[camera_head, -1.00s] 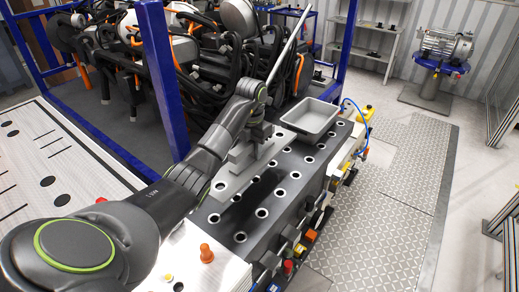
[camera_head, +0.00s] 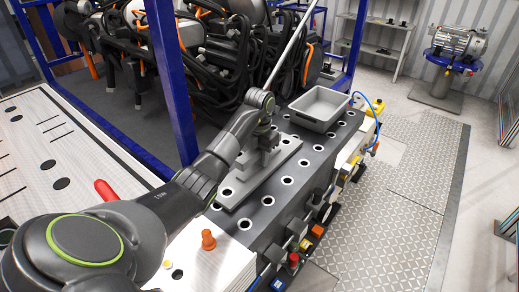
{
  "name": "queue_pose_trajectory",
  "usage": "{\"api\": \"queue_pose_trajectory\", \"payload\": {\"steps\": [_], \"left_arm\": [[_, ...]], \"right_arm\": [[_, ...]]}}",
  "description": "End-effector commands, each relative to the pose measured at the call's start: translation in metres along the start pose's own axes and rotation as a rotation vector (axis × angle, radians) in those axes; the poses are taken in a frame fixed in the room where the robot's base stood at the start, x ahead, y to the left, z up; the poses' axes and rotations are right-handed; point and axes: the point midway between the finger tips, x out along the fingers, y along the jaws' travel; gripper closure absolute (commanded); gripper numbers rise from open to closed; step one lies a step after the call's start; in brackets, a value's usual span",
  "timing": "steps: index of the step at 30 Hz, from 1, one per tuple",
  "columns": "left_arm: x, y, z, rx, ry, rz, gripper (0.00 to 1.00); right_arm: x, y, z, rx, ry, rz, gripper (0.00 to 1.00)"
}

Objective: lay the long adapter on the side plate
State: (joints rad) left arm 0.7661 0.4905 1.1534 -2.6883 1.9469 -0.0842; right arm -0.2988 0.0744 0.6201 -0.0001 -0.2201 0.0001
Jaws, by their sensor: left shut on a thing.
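The long adapter (camera_head: 252,180) is a light grey flat bar with a raised block on top. It lies along the side plate (camera_head: 281,201), a dark grey slab with rows of white-rimmed holes. The bar looks flat on the slab and covers some holes; close contact along its whole underside cannot be made out. My left gripper (camera_head: 267,149) points down and is shut on the raised block. Its fingertips are small and partly merge with the grey block. My right gripper is not in view.
A grey tray (camera_head: 319,124) stands at the far end of the slab. An orange knob (camera_head: 208,240) stands near the front. Black hoses and a blue frame (camera_head: 173,80) are behind. Connectors line the slab's right side, with open metal floor (camera_head: 410,190) beyond.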

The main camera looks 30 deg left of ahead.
Motion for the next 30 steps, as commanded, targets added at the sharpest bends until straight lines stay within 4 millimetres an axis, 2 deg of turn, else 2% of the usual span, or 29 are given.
{"api": "queue_pose_trajectory", "payload": {"steps": [11,12,17,30], "left_arm": [[0.0006,0.0005,0.0023,0.002,-0.010,0.004,1.00],[0.0044,0.0004,0.0008,0.001,-0.004,0.002,0.72],[0.0036,0.0004,0.0008,0.001,-0.004,0.002,0.51],[-0.0014,0.0006,0.0015,0.001,-0.007,0.003,0.51]], "right_arm": [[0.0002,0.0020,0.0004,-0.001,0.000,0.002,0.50],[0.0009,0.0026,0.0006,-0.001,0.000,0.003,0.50],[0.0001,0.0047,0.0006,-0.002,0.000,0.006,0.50],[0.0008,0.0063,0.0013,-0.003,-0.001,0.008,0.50]]}}
